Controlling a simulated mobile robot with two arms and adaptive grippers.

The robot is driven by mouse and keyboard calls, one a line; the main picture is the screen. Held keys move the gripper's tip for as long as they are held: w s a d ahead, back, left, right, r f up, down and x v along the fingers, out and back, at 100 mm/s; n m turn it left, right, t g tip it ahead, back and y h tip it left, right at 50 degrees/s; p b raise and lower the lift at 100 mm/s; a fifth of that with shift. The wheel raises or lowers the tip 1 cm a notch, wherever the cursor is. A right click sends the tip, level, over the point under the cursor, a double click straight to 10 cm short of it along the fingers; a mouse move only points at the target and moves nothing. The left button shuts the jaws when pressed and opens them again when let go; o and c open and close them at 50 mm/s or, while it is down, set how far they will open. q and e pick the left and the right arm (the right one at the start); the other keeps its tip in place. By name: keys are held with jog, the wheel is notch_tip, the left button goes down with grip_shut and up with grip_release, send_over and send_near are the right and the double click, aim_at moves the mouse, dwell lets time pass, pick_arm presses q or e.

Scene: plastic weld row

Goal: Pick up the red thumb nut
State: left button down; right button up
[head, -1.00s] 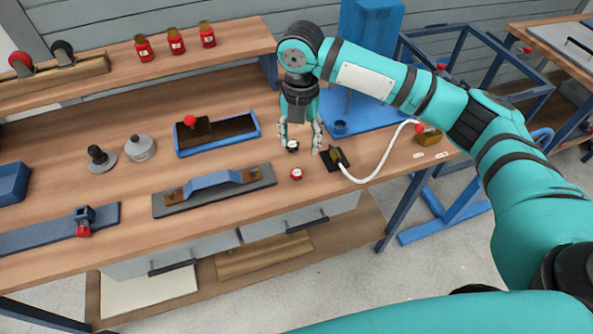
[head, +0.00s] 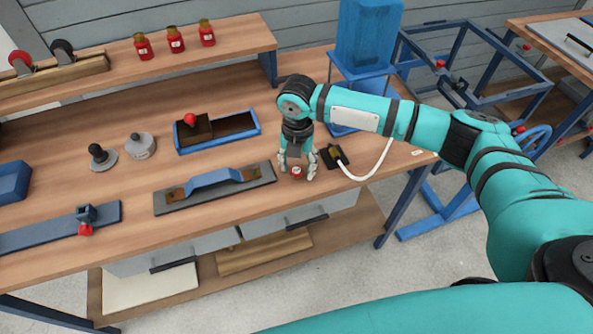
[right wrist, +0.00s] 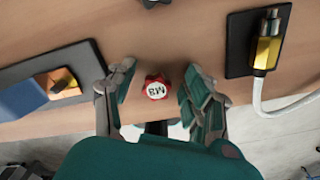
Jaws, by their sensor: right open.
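The red thumb nut (head: 297,171) sits on the wooden bench near its front edge. It also shows in the right wrist view (right wrist: 156,87), with a white top bearing dark lettering. My right gripper (head: 298,174) points down over it, fingers open on either side of the nut. In the right wrist view the fingertips (right wrist: 158,72) straddle the nut, with a gap on both sides. I cannot tell how high the fingertips are above the bench. My left gripper is not in view.
A dark plate with a blue handle-like bar (head: 215,189) lies left of the nut. A black pad with a brass connector and white cable (head: 337,157) lies to the right. A blue tray (head: 243,139) stands behind. Bare bench lies between these.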

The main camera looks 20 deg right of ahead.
jog(key=shift+c, duration=0.4)
jog(key=c, duration=0.8)
jog(key=shift+r, duration=0.1)
